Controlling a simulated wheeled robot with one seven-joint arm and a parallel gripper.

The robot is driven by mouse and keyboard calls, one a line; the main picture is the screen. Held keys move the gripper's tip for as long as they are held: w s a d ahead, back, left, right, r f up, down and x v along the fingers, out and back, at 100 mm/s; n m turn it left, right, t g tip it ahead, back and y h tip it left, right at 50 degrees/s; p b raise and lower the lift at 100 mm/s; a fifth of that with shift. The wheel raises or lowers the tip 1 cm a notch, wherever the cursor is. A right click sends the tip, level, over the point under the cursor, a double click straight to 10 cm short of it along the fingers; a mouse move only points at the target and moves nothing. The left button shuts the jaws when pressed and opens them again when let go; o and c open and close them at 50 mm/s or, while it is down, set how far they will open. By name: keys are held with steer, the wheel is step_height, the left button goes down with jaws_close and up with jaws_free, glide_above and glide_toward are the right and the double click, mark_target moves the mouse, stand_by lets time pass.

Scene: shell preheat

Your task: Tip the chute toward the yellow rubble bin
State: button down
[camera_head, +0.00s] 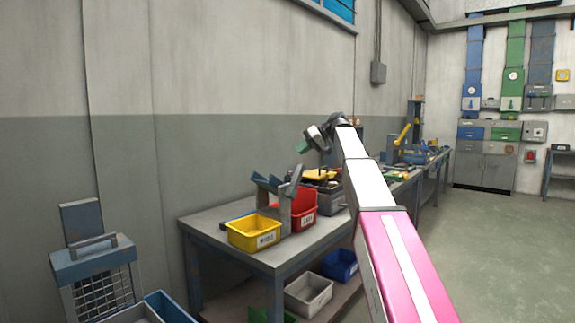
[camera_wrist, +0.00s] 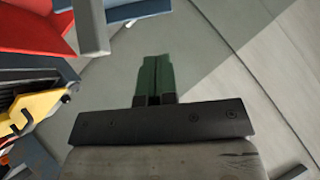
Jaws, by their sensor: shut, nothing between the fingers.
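The chute (camera_head: 268,184) is a small grey-blue trough on a grey stand on the workbench, between two bins. Its exact tilt is hard to tell at this size. The yellow rubble bin (camera_head: 253,233) stands at the bench's near edge, with a label on its front. My gripper (camera_head: 303,147) is above and to the right of the chute, apart from it. In the wrist view my gripper (camera_wrist: 156,74) shows two green fingers pressed together with nothing between them. Grey-blue parts, likely of the chute (camera_wrist: 90,25), show at the top left there.
A red bin (camera_head: 304,207) stands behind and right of the yellow one; it also shows in the wrist view (camera_wrist: 32,30). The workbench (camera_head: 222,222) runs along the wall, with tools and a tray further back. White (camera_head: 308,294) and blue bins (camera_head: 340,264) sit below. The floor at right is clear.

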glide_toward(273, 176)
steer(key=w+a, duration=0.2)
steer(key=w+a+f, duration=0.1)
steer(key=w+a, duration=0.1)
steer(key=shift+w+a, duration=0.1)
steer(key=shift+a, duration=0.15)
steer(key=shift+s+a+f, duration=0.25)
steer(key=shift+s+f, duration=0.45)
steer(key=shift+f, duration=0.3)
steer(key=shift+s+a+f, duration=0.2)
steer(key=shift+a+f, duration=0.05)
steer(key=shift+f, duration=0.25)
steer(key=shift+s+a, duration=0.1)
steer(key=shift+s+a+f, duration=0.1)
steer(key=shift+s+f, duration=0.05)
